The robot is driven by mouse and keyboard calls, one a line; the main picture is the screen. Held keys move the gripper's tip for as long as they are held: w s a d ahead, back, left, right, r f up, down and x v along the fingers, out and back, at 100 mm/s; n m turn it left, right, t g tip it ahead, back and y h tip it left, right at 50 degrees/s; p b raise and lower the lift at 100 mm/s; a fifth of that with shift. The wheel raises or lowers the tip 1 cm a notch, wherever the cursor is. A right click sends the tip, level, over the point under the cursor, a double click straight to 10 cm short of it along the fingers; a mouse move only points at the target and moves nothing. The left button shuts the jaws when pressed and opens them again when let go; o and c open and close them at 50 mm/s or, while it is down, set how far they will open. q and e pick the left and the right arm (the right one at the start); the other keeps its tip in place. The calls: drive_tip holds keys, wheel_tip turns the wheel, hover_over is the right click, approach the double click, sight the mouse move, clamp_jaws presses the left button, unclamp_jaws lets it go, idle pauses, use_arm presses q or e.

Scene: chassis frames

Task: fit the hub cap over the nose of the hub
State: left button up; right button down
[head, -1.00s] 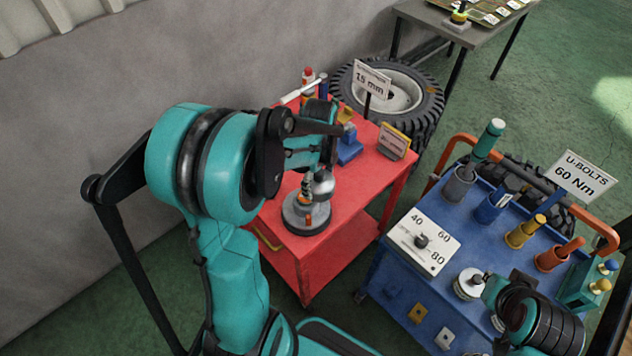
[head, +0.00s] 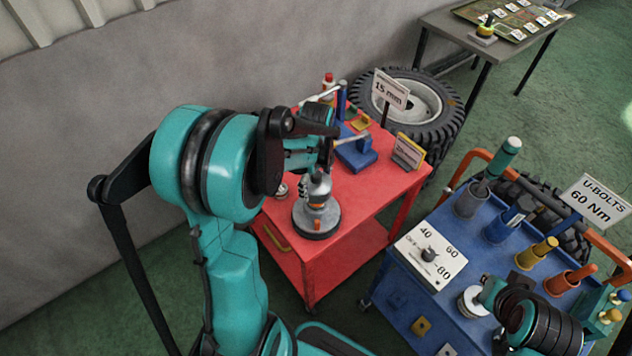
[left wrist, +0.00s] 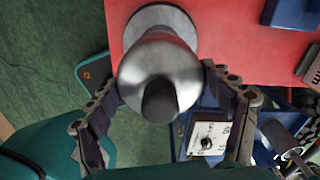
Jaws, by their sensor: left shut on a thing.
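The hub stands upright on the red cart, on a dark round base (head: 316,221) with orange bits around its grey body. My left gripper (left wrist: 163,88) is shut on the silver, domed hub cap (head: 319,186). In the left wrist view the hub cap (left wrist: 160,66) sits between the two fingers, its dark knob toward the camera. In the head view the cap lines up over the top of the hub and hides its nose. Whether it touches the hub or hangs just above cannot be told.
A blue tool cart (head: 432,294) stands to the right, and a tyre (head: 447,114) behind. The red cart's front right is clear.

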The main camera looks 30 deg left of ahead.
sight(316, 176)
use_arm(q)
drive_tip(key=shift+f+b, duration=1.9)
drive_tip(key=shift+f, duration=0.6)
drive_tip(key=shift+f+b, duration=2)
drive_tip(key=shift+f, duration=0.05)
drive_tip(key=o, duration=1.2)
drive_tip(key=shift+r, duration=0.1)
wheel_tip(316, 176, up, 12)
